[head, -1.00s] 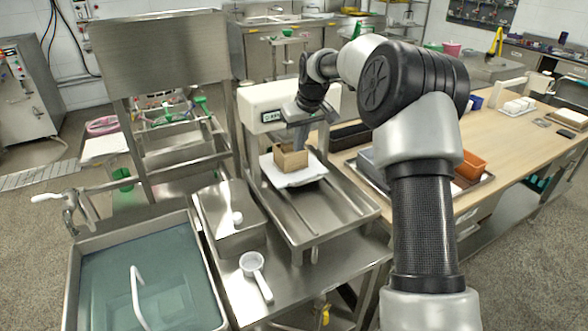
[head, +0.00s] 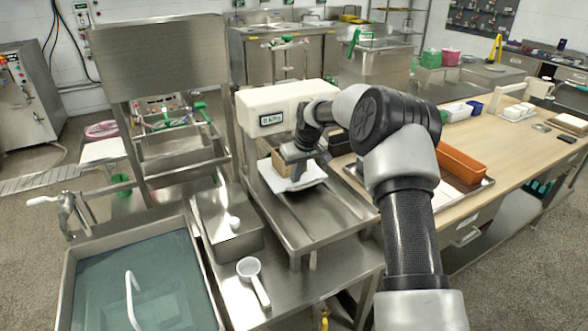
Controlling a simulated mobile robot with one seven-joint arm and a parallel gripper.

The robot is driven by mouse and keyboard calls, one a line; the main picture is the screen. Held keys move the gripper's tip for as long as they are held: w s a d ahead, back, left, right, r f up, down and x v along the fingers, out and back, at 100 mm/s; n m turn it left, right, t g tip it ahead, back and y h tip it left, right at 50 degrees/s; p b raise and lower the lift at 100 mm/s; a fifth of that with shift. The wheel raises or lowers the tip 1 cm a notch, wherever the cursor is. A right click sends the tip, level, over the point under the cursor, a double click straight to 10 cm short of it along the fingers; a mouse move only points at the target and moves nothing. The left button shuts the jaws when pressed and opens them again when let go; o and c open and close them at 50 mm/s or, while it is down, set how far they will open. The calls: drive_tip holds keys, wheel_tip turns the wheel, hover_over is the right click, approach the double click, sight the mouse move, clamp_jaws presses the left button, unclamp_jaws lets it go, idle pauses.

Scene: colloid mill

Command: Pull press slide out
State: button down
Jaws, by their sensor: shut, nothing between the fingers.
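The press is a white machine with a white head (head: 262,101) and a steel bed (head: 318,215) with raised edges. Under the head, a wooden box (head: 279,165) rests on a white cloth (head: 311,177) on the press slide, which is mostly covered by the cloth. My gripper (head: 297,176) is shut with nothing held. It points down right in front of the box, low over the cloth. It hides part of the box and cloth. I cannot tell whether the fingers touch the box, cloth or slide.
Left of the press stand a steel container (head: 240,246) with a ladle, a white strainer (head: 250,268), and a water-filled sink (head: 150,290). To the right, a wooden table (head: 520,150) carries an orange bin (head: 461,163). The front part of the bed is clear.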

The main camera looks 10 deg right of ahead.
drive_tip(key=shift+s+d+f, duration=0.2)
drive_tip(key=shift+s, duration=0.5)
drive_tip(key=shift+s, duration=0.1)
